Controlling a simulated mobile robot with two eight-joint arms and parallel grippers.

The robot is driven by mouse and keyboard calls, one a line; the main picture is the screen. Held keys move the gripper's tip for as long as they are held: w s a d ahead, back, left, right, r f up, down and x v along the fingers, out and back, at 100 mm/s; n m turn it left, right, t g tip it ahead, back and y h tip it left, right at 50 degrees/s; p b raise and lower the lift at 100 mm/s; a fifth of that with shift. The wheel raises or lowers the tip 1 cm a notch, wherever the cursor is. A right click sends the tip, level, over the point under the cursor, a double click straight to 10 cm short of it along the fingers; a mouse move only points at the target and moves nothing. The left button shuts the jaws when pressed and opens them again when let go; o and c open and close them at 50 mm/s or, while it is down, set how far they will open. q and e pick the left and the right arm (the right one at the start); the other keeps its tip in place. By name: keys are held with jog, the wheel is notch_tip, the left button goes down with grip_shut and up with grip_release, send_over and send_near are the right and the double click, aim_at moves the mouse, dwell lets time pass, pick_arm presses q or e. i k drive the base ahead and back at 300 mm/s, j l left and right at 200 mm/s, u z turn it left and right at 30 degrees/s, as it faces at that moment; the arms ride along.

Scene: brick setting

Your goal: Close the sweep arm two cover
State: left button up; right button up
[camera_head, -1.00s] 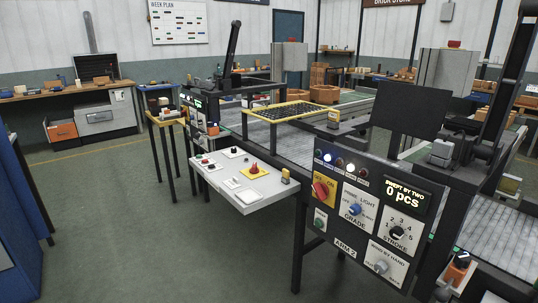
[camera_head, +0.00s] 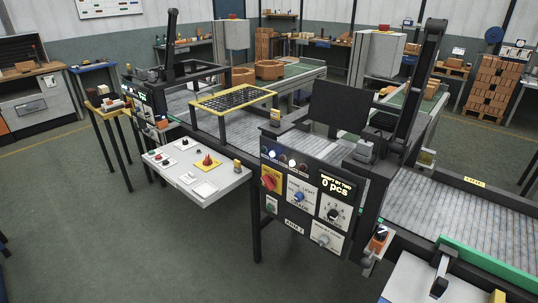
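The sweep arm two control panel (camera_head: 304,195) stands at centre right, marked ARM 2. Its display (camera_head: 338,187) reads "SWEPT BY TWO 0 pcs". A flat black plate (camera_head: 340,106) stands raised above and behind the panel; it looks like a cover standing open, but I cannot tell for sure. A tall black sweep arm post (camera_head: 424,75) rises to its right. The panel carries a red knob (camera_head: 269,182) on yellow, a blue grade knob (camera_head: 299,197) and a stroke dial (camera_head: 333,214). Neither of my grippers is in view.
A white console (camera_head: 196,172) with a red button juts out left of the panel. A yellow-framed black grid (camera_head: 234,97) lies over the conveyor. Another conveyor stretch (camera_head: 450,205) runs right, with a green rail (camera_head: 490,264) in front. The floor at front left is clear.

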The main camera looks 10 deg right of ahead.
aim_at(338, 106)
jog(key=u, duration=9.35)
jog(key=j+u, duration=0.15)
jog(key=u, duration=0.25)
jog(key=j+u, duration=0.1)
jog(key=u, duration=0.25)
jog(key=j+u, duration=0.1)
jog(key=u, duration=0.3)
jog(key=i+j+u, duration=0.1)
jog(key=j+u, duration=0.15)
jog(key=i+j+u, duration=0.1)
jog(key=j+u, duration=0.2)
jog(key=i+j+u, duration=0.25)
jog(key=j, duration=0.15)
jog(key=k, duration=0.1)
